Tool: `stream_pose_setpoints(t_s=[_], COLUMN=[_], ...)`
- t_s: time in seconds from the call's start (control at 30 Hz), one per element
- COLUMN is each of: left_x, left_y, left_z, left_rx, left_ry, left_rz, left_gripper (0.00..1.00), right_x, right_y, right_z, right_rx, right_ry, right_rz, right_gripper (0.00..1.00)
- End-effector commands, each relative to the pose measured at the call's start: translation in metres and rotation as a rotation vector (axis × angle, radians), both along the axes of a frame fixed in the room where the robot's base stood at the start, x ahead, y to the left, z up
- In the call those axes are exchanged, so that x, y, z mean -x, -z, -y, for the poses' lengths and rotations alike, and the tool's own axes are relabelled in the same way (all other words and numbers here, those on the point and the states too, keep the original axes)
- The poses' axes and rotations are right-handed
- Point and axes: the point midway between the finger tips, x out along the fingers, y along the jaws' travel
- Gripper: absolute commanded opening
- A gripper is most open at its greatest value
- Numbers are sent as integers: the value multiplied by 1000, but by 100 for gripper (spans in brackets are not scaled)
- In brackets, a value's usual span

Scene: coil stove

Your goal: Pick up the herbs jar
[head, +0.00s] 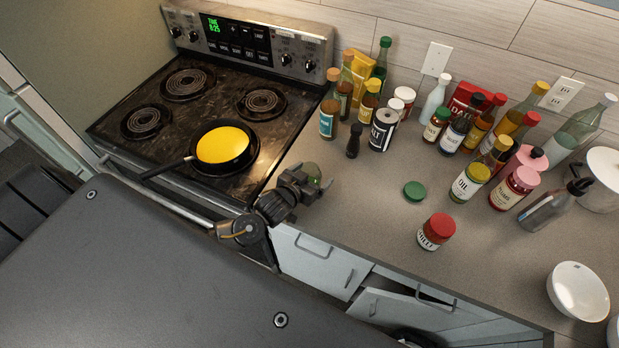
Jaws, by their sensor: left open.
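My left gripper (318,181) is open over the counter's left front part, beside the stove. A small greenish rounded thing (313,170) shows at its fingers, partly hidden by them. It may be the herbs jar, but no label shows, so I cannot tell. A flat green lid (415,190) lies on the counter to the right, apart from the gripper. A red-lidded jar (436,231) stands near the front edge; its label is too small to read. My right gripper is not in view.
A pan with yellow contents (222,147) sits on the coil stove (180,110). Several bottles and jars, including an oil bottle (470,183), crowd the back and right. A white bowl (578,290) stands at front right. A drawer (420,310) below hangs open. The counter between gripper and green lid is clear.

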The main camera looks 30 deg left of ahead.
Motion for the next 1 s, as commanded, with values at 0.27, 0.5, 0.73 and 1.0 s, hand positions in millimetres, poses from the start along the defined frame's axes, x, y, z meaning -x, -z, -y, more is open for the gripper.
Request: stream_pose_setpoints(t_s=[0.27, 0.5, 0.73, 1.0], left_x=[0, 0, 0, 0], left_y=[0, -1, -1, -19], left_z=[0, 0, 0, 0], left_rx=[0, 1, 1, 4], left_ry=[0, 0, 0, 0], left_rz=[0, 1, 2, 5], left_gripper=[60, 34, 34, 34], right_x=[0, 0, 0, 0], right_y=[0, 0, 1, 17], right_z=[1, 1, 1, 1], right_rx=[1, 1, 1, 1], right_ry=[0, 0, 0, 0], right_rz=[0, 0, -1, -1], right_gripper=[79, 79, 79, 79])
